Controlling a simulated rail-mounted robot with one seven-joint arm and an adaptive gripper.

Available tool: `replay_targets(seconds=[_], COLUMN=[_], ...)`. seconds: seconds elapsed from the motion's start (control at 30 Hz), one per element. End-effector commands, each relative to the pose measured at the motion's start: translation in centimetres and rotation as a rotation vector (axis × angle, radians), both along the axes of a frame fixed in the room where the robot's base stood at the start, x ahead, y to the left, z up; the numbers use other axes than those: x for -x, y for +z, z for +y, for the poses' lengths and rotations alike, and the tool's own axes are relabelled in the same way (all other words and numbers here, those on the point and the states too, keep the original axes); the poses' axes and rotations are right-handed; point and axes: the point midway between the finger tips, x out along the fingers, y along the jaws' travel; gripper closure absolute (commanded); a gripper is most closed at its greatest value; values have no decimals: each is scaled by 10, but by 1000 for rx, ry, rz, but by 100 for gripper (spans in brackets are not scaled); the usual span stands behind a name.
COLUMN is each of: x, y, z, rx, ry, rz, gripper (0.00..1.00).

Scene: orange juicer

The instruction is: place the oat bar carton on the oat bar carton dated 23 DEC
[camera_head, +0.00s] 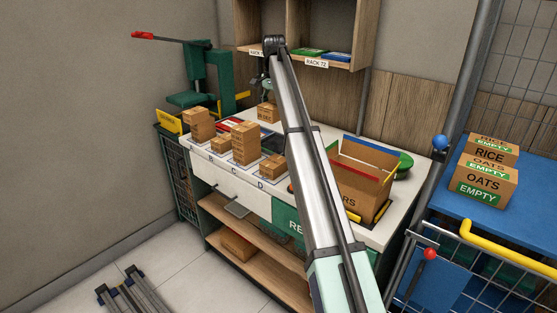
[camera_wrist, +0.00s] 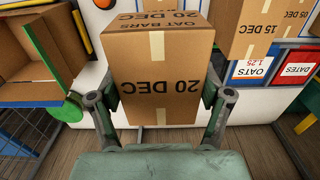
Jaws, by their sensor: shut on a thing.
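My gripper (camera_wrist: 160,92) is shut on an oat bar carton (camera_wrist: 158,62), with one finger on each side. The carton's brown faces read OAT BARS and 20 DEC, upside down in the wrist view. In the head view the held carton (camera_head: 267,112) shows below the end of my arm, toward the back of the bench. Cartons stand on the bench at marks A (camera_head: 199,126), B (camera_head: 221,146), C (camera_head: 245,145) and D (camera_head: 273,167); A and C are taller stacks. Their dates are too small to read there. No 23 DEC date is legible in either view.
In the wrist view, a carton dated 15 DEC (camera_wrist: 250,28) and another dated 05 DEC (camera_wrist: 297,12) are at the upper right. An open box (camera_head: 360,180) stands right of my arm. A green press (camera_head: 195,85) is at the left, a rack (camera_head: 330,30) above.

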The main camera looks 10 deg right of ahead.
Motion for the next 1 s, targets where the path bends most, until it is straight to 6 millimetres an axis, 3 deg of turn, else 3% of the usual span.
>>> replay_targets(seconds=[0.53, 1.0], x=[2, 2], y=[-122, -164], z=[0, 0], rx=[0, 0], ry=[-2, -2], rz=[1, 1], gripper=[65, 65])
